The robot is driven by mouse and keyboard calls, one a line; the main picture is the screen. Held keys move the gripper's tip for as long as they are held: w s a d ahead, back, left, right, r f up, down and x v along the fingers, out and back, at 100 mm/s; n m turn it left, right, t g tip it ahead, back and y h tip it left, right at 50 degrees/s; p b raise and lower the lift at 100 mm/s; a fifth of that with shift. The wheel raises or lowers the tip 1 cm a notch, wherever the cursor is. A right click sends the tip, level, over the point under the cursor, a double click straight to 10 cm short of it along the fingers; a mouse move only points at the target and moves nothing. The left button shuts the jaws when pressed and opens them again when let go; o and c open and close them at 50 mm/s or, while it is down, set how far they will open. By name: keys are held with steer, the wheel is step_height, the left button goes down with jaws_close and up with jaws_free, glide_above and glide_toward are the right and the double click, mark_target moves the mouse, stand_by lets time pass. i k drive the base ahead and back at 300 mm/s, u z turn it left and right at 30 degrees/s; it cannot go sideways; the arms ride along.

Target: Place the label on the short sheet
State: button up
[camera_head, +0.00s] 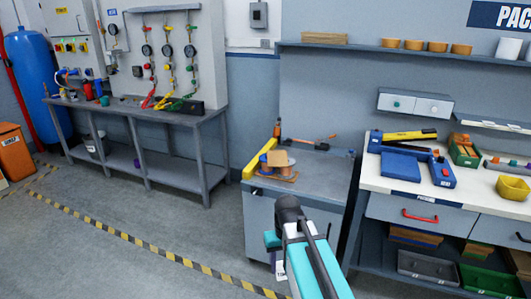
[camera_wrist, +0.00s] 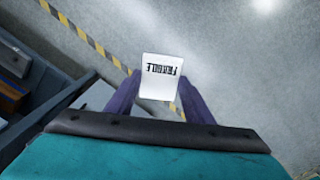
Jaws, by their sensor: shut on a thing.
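The label (camera_wrist: 161,77) is a small white card with black lettering that reads FRAGILE upside down in the wrist view. My gripper (camera_wrist: 160,98) is shut on it, with purple fingers on both sides of its lower part. In the head view my gripper (camera_head: 279,267) is low in front of the grey cabinet, over the floor, and the label is too small to make out clearly. Brown sheets (camera_head: 414,236) lie on the shelf under the packing bench, right of my gripper. I cannot tell which is the short sheet.
The grey cabinet (camera_head: 318,171) carries a spool, a yellow bar and tools. A long grey workbench (camera_head: 150,111) stands back left. Open floor (camera_head: 110,200) lies left.

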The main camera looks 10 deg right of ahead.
mark_target(278, 160)
steer(key=u, duration=0.45)
steer(key=i, duration=0.45)
steer(key=u, duration=0.65)
steer(key=i, duration=0.6)
steer(key=u, duration=0.3)
steer(key=i, duration=2)
steer(key=z, duration=1.15)
steer(key=i, duration=0.9)
steer(key=z, duration=0.65)
